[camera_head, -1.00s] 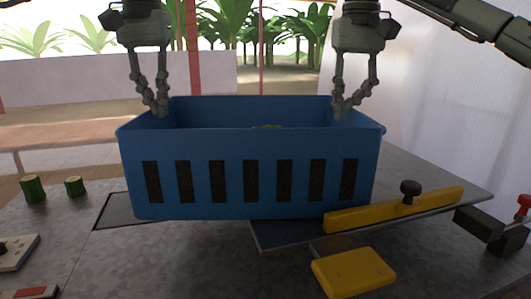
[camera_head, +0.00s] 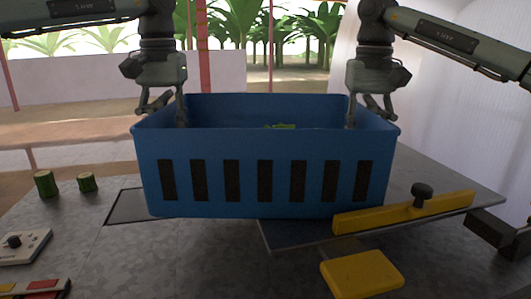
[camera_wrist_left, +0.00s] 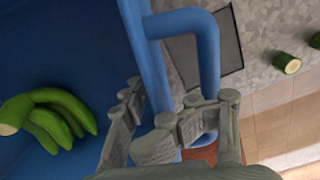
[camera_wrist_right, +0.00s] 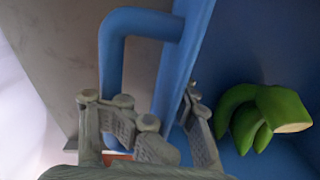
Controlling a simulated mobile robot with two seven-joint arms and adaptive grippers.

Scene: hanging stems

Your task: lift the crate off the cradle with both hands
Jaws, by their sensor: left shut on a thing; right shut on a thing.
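The blue crate (camera_head: 262,175), with dark slots along its front, stands level over the grey table. It has a blue handle loop on each side, seen in the left wrist view (camera_wrist_left: 208,65) and right wrist view (camera_wrist_right: 108,60). My left gripper (camera_head: 168,108) is shut on the crate at its left side, around the wall and handle (camera_wrist_left: 150,80). My right gripper (camera_head: 368,108) is shut on the crate at its right side. Green bananas (camera_wrist_left: 55,118) lie inside; they also show in the right wrist view (camera_wrist_right: 262,115). The cradle under the crate cannot be made out clearly.
A dark flat plate (camera_head: 290,237) with a yellow bar (camera_head: 400,213) and black knob (camera_head: 422,195) lies at front right. A yellow block (camera_head: 362,272) is in front. Two green stem pieces (camera_head: 46,184) (camera_head: 87,182) and a small device (camera_head: 22,246) are at left.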

